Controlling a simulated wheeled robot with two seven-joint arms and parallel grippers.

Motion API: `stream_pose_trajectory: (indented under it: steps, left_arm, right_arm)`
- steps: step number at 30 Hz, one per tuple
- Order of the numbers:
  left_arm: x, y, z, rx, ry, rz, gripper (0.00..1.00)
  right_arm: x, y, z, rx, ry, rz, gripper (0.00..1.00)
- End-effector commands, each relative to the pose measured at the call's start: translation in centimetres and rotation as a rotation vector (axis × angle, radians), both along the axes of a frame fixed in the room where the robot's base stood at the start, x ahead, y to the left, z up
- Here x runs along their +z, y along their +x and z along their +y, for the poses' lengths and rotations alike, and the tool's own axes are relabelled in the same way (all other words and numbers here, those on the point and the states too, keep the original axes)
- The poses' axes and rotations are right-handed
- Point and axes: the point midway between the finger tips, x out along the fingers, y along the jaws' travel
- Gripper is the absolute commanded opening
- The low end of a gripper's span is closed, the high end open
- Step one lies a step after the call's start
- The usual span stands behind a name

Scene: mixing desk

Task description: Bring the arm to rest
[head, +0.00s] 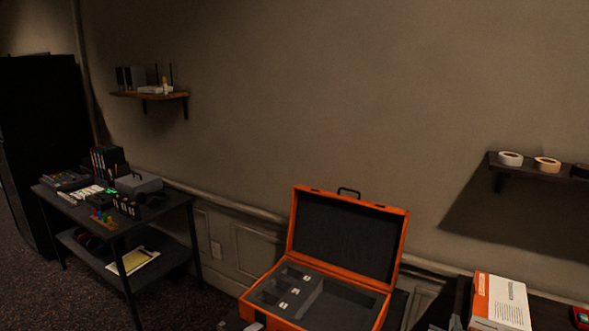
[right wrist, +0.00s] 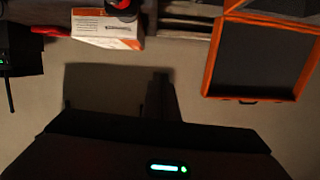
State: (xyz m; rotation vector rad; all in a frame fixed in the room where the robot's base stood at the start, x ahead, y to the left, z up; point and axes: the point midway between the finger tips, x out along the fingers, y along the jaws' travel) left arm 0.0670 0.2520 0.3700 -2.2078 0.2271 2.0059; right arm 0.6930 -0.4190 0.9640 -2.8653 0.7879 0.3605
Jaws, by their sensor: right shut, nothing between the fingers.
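My right gripper (right wrist: 160,82) shows as a dark shape in the right wrist view, its fingers together and nothing between them. A green light glows on the dark body below. The view is upside down, and the fingers stand against the pale wall, apart from the objects near the top edge. In the head view I cannot clearly make out the right gripper. My left gripper is in neither view.
An open orange case (head: 398,262) with grey foam stands at the bottom centre. A white-orange box (head: 502,302) is to its right. A wall shelf (head: 495,165) holds tape rolls. A dark side table (head: 180,203) with boxes stands left, below another shelf (head: 125,94).

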Motion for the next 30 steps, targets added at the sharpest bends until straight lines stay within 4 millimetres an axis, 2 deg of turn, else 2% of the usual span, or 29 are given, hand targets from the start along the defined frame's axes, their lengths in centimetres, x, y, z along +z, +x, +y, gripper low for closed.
stream_pose_trajectory:
  steps: [8, 14, 17, 20, 24, 27, 30]
  left_arm:
    - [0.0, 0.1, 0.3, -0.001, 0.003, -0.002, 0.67]
    - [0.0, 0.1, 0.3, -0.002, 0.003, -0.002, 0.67]
    - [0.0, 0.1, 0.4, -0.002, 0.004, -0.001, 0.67]
    - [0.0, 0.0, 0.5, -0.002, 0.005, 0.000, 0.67]
    - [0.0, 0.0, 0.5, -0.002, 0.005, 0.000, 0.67]
    - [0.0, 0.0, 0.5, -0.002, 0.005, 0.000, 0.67]
    - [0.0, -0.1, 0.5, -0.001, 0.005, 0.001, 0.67]
  right_arm:
    - [-2.6, -3.3, 1.3, 0.020, 0.003, 0.093, 0.00]
    - [-5.6, -7.6, 3.1, 0.055, 0.008, 0.209, 0.00]
    - [-7.4, -10.5, 4.4, 0.086, 0.015, 0.288, 0.00]
    - [-9.5, -14.8, 6.3, 0.137, 0.021, 0.396, 0.00]
    - [-12.3, -22.4, 9.9, 0.248, 0.037, 0.580, 0.00]
    - [-13.3, -27.3, 12.3, 0.335, 0.047, 0.692, 0.00]
    - [-13.8, -31.0, 14.0, 0.406, 0.055, 0.774, 0.00]
